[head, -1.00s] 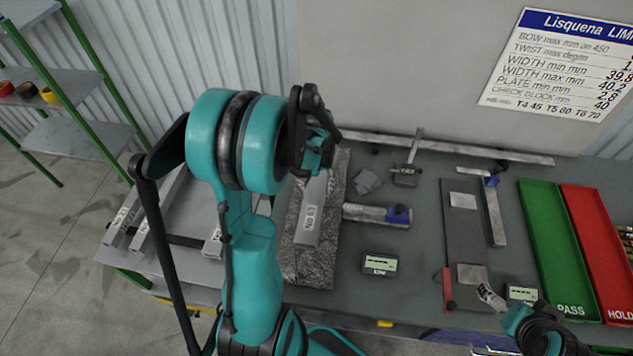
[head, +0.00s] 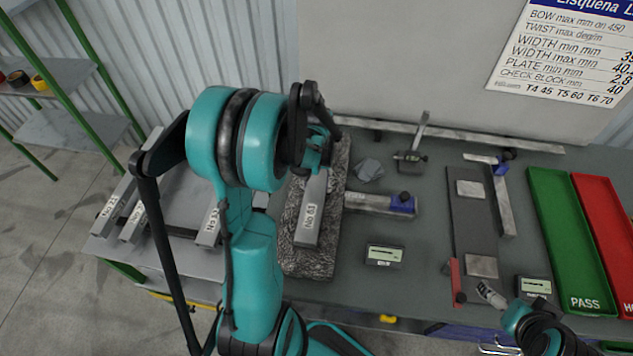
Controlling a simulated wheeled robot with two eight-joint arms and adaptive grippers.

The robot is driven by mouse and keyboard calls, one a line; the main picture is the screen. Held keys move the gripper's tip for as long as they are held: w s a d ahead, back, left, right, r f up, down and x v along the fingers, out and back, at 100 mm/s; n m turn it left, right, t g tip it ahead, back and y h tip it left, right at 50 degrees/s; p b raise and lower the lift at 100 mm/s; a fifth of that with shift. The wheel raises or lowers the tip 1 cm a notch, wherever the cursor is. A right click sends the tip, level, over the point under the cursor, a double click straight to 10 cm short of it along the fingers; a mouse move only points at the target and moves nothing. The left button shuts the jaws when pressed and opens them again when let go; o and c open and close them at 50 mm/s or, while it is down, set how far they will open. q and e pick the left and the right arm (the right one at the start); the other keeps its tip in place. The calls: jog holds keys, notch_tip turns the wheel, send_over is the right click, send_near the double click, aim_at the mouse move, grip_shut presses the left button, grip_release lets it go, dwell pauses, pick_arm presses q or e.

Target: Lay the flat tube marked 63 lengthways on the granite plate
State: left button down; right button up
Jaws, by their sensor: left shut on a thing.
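The flat tube marked 63 (head: 311,212) is a grey bar with a white label reading No 63 at its near end. My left gripper (head: 318,160) is shut on its far part; the fingertips are partly hidden by my arm. The tube points lengthways along the speckled granite plate (head: 305,264), over its middle. I cannot tell whether it touches the plate or hangs just above it. My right gripper (head: 533,322) is at the lower right, low in the picture, and its finger opening is not clear.
Other labelled tubes (head: 208,228) lie on a rack at the left. Right of the plate are a grey cloth (head: 369,169), a square-ended gauge (head: 380,203), a small display (head: 384,255) and a dark fixture (head: 470,225). Green PASS (head: 572,240) and red HOLD (head: 610,220) trays stand far right.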

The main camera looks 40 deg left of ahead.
pick_arm(q)
jog(key=shift+f+b, duration=0.3)
jog(key=shift+f, duration=0.1)
dwell(0.3)
jog(key=c, duration=0.6)
grip_release()
jog(key=shift+r, duration=0.1)
notch_tip(320, 180, up, 12)
jog(key=shift+f, duration=0.1)
jog(key=s+d+f+m+t+b, duration=0.2)
jog(key=d+b, duration=0.1)
jog(key=d, duration=0.3)
jog(key=s+d+f+m+t+b, duration=0.2)
jog(key=s+d+b, duration=0.1)
jog(key=d, duration=0.3)
jog(key=s+d+f+m+t+b, duration=0.1)
jog(key=s+d+f+t+b, duration=0.1)
jog(key=d, duration=0.4)
jog(key=shift+s+d+m+t+b, duration=0.15)
jog(key=shift+s+m+t+b, duration=0.1)
jog(key=shift+m+t+b, duration=0.25)
